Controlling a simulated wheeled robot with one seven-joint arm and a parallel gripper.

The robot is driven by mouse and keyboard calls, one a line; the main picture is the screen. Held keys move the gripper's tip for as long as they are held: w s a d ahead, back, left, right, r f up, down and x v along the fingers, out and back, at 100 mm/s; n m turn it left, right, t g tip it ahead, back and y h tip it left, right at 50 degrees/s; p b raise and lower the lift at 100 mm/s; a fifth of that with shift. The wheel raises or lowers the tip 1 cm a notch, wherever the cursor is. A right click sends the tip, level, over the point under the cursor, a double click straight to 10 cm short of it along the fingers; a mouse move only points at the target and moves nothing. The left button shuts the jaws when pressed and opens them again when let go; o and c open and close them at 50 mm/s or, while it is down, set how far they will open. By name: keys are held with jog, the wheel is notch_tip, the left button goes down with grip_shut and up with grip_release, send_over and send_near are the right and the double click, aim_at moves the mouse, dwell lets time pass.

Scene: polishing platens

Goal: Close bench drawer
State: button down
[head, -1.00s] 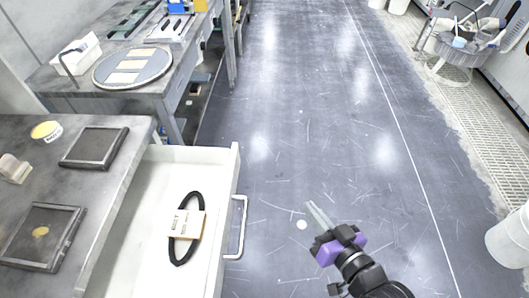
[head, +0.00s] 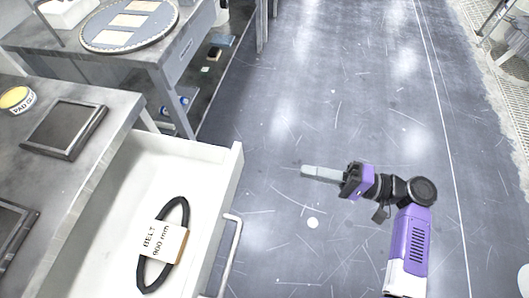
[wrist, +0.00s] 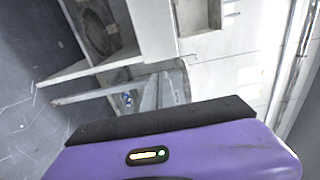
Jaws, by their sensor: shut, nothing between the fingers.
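The bench drawer (head: 108,215) stands pulled out from the grey bench at the left of the head view, its white inside exposed. Its front carries a light bar handle (head: 232,252). A black belt (head: 143,272) with a tag reading "BELT 900 mm" lies inside. My gripper (head: 305,171) is shut and empty, to the right of the drawer front and apart from it, its fingers pointing left over the floor.
The bench top (head: 92,93) holds dark square plates and a yellow tin (head: 17,99). A second bench (head: 185,47) behind bears a round disc with pale strips. The floor (head: 330,90) right of the drawer is clear.

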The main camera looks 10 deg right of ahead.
aim_at(156, 148)
jog(key=x, duration=0.9)
jog(key=p+x, duration=0.1)
jog(key=x, duration=0.4)
jog(key=shift+s+a, duration=0.15)
jog(key=shift+s, duration=0.15)
jog(key=shift+a, duration=0.1)
jog(key=shift+a+f, duration=0.1)
jog(key=shift+a, duration=0.15)
jog(key=b+x, duration=0.9)
jog(key=x, duration=1.7)
jog(key=shift+s+b, duration=0.1)
jog(key=shift+b, duration=0.3)
jog(key=shift+a+r, duration=0.25)
jog(key=shift+a, duration=0.1)
jog(key=shift+a, duration=0.1)
